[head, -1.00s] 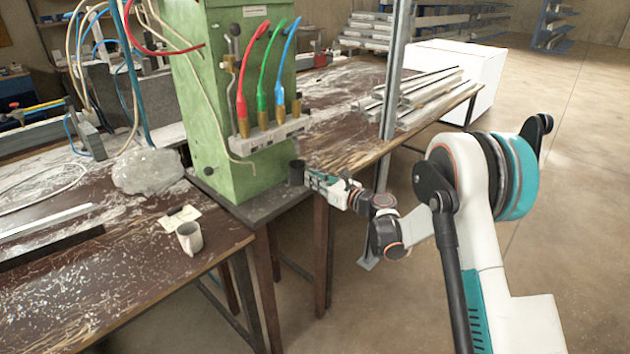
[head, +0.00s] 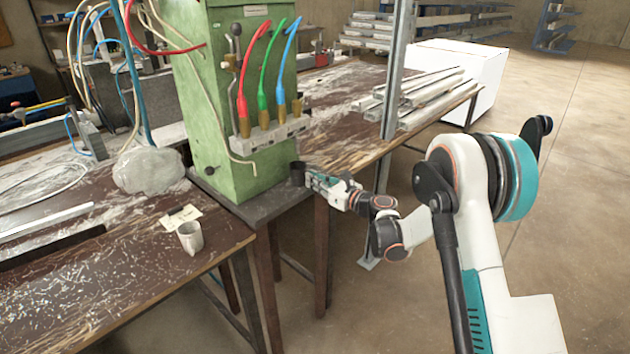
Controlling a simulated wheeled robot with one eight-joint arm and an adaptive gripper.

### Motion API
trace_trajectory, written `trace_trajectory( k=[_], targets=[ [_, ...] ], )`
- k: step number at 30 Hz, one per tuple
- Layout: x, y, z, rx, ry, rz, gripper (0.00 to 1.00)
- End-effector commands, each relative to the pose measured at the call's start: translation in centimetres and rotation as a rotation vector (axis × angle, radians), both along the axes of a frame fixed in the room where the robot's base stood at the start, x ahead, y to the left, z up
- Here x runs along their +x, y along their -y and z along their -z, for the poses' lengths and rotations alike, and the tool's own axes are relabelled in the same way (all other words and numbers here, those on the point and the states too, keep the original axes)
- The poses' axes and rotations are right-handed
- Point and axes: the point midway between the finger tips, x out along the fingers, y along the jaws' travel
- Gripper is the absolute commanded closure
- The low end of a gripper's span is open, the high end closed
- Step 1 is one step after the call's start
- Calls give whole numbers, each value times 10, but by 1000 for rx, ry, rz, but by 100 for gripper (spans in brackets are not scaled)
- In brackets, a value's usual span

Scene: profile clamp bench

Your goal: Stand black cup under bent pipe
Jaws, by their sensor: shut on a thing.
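The black cup (head: 297,173) is small and dark and looks upright, at the right corner of the dark grey base plate under the green cabinet. My gripper (head: 309,179) reaches it from the right and is shut on it. I cannot tell whether the cup's bottom touches the plate. A thin cream pipe (head: 228,143) runs down the cabinet's front and bends right below the valve block. It ends to the left of the cup and higher up. I cannot tell for sure that this is the bent pipe of the task.
The green cabinet (head: 226,100) carries a valve block (head: 270,138) with red, green and blue hoses, above and left of the cup. A steel post (head: 391,90) stands right of it. A whitish cup (head: 190,238) and a pale lump (head: 150,171) are on the left bench.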

Motion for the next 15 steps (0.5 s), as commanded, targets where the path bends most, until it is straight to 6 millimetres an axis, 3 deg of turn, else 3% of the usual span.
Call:
trace_trajectory(
  k=[6, 9, 15],
  targets=[
    [0, 0, 2, 0, 0, 0, 100],
    [0, 0, 2, 0, 0, 0, 73],
    [0, 0, 2, 0, 0, 0, 70]
  ],
)
